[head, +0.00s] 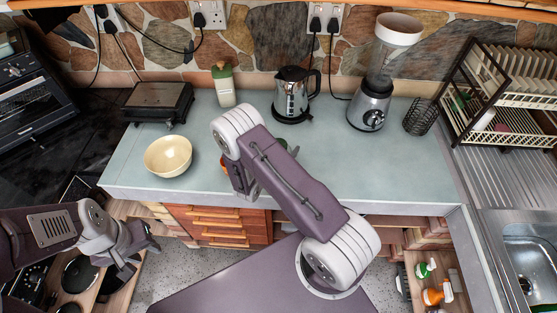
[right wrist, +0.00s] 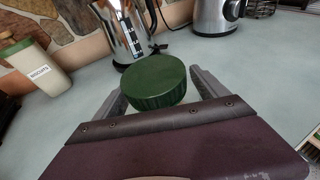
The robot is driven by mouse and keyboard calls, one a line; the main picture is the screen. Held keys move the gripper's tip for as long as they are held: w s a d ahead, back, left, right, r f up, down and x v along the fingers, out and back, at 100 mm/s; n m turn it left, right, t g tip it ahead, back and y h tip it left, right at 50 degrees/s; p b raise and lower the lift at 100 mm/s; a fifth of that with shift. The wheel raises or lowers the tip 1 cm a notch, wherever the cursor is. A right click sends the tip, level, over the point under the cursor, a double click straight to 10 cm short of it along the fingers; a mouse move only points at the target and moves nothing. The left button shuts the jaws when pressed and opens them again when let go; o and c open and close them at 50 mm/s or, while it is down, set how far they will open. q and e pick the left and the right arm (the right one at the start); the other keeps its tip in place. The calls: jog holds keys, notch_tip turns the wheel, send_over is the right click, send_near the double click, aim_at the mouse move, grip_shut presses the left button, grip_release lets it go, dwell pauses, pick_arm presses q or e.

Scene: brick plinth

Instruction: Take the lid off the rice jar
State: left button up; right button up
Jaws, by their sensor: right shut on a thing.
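A round dark green lid (right wrist: 153,82) with a ribbed rim sits between the two fingers of my right gripper (right wrist: 160,84) in the right wrist view. The gripper is shut on it. The jar body beneath is mostly hidden by the lid and gripper, so I cannot tell whether the lid is seated on it. In the head view my right forearm covers this spot, and only a bit of green (head: 282,143) shows behind it. My left gripper (head: 137,256) is empty, low at the left near the hob, with its fingers apart.
A biscuits jar (head: 224,90) with a green lid stands at the back. A kettle (head: 292,98), blender (head: 371,100), cream bowl (head: 168,156) and dark grill (head: 157,100) stand on the grey counter (head: 390,165). A dish rack (head: 500,100) and sink (head: 530,250) are right. The front right of the counter is clear.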

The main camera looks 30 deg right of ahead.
jog(key=shift+w+r, duration=0.1)
jog(key=shift+r, duration=0.05)
jog(key=shift+r, duration=0.65)
notch_tip(320, 180, up, 2)
jog(key=shift+r+b, duration=0.25)
jog(key=shift+b, duration=0.3)
jog(key=s+d+r+b, duration=0.2)
jog(key=s+d+r, duration=0.4)
jog(key=d, duration=0.3)
jog(key=shift+s+d+r, duration=0.35)
jog(key=shift+s+r, duration=0.05)
jog(key=shift+r, duration=0.15)
jog(key=shift+a+f, duration=0.1)
jog(key=shift+f, duration=0.05)
